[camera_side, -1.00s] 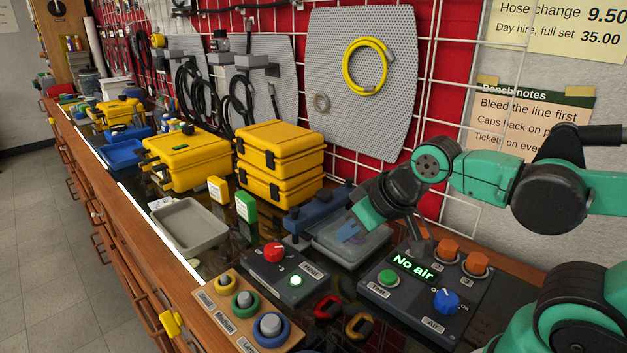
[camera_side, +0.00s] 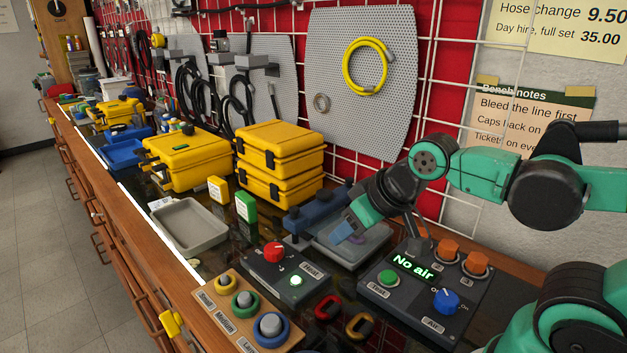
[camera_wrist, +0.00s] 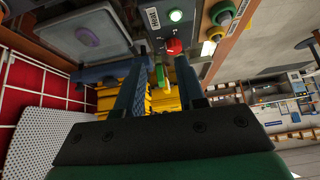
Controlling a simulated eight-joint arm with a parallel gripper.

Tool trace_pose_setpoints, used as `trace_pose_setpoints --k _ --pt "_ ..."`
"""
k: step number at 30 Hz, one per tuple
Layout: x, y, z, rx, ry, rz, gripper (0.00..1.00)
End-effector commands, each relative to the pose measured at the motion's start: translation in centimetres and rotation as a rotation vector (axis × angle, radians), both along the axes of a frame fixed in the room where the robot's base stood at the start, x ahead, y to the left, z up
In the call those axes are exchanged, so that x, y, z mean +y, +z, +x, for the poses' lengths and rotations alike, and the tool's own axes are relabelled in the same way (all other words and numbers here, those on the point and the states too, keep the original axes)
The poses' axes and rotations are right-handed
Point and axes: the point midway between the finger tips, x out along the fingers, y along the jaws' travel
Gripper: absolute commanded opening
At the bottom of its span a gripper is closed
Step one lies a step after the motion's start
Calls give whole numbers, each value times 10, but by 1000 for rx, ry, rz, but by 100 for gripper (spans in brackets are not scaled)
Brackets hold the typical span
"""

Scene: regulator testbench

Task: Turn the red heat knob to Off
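In the wrist view the red knob (camera_wrist: 173,46) shows just beyond the fingertips. My gripper (camera_wrist: 160,70) is open and empty, its two blue fingers apart. In the side view my gripper (camera_side: 342,233) hangs above a shallow grey tray, to the right of and behind the heat box, clear of the knob.
An air box (camera_side: 425,290) with a blue knob and a "No air" display stands to the right. A wooden ring holder (camera_side: 243,310) lies in front. A grey tray (camera_side: 188,224), a green tag (camera_side: 246,207) and yellow cases (camera_side: 279,160) stand to the left and behind.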

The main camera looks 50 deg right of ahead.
Motion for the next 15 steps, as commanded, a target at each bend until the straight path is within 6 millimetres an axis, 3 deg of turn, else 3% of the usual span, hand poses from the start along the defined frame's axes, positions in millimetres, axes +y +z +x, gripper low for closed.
trace_pose_setpoints --k 1,4,10,15 --pt "0 3 4 13 -27 19 51" --pt "1 10 17 64 -133 90 80" --pt "5 18 59 216 -486 273 81" --pt "9 7 99 335 -826 387 81"
